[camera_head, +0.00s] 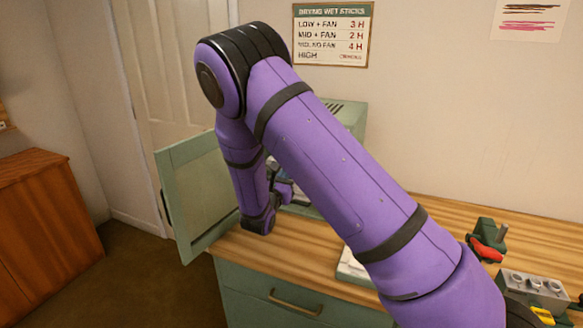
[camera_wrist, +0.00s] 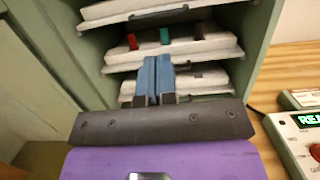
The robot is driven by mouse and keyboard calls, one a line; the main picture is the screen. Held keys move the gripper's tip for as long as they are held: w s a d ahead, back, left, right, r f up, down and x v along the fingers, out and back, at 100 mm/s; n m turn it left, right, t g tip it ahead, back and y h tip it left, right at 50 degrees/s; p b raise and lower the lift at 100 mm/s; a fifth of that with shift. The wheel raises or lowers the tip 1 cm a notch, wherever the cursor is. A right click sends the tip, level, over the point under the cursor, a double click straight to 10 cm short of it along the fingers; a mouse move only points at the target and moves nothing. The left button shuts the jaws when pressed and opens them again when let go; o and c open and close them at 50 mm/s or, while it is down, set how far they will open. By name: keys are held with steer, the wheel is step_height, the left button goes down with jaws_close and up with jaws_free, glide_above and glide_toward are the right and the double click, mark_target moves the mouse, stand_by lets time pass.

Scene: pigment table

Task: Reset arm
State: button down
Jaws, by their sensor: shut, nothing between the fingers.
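My gripper (camera_wrist: 156,62) shows in the wrist view with its two blue fingers together and nothing between them. It points into the open green drying cabinet (camera_wrist: 262,30), in front of its racks. In the head view my purple arm hides most of the cabinet (camera_head: 352,115) and the gripper is hard to make out. The cabinet door (camera_head: 197,195) stands open to the left.
White trays (camera_wrist: 217,48) fill the cabinet shelves; one carries a red stick (camera_wrist: 132,41), a teal stick (camera_wrist: 165,36) and a dark one. A control panel (camera_wrist: 297,135) is at right. The wooden bench (camera_head: 300,250) holds a green-and-red tool (camera_head: 487,247) and a grey block (camera_head: 533,290).

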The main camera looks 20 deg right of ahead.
steer(key=s+d+r+m+g+y, duration=0.1)
steer(key=s+d+r+m+g, duration=0.4)
steer(key=s+r+m+g, duration=0.4)
steer(key=s+d+r+m+g, duration=0.45)
steer(key=s+m, duration=0.25)
steer(key=s, duration=0.4)
steer(key=s+a+r+m+t+y, duration=0.1)
steer(key=s+a+r+m+y, duration=0.1)
steer(key=s, duration=0.5)
steer(key=s+a+r+m+t+y, duration=0.2)
steer(key=s+a+r+m+y, duration=0.1)
steer(key=s+r+m+y, duration=0.1)
steer(key=s+a+r+m+t+y, duration=0.1)
steer(key=s+a+r+m+y, duration=0.2)
steer(key=s, duration=0.7)
steer(key=m+y, duration=0.2)
steer(key=y, duration=0.1)
steer(key=shift+s+y, duration=0.15)
steer(key=shift+y, duration=0.25)
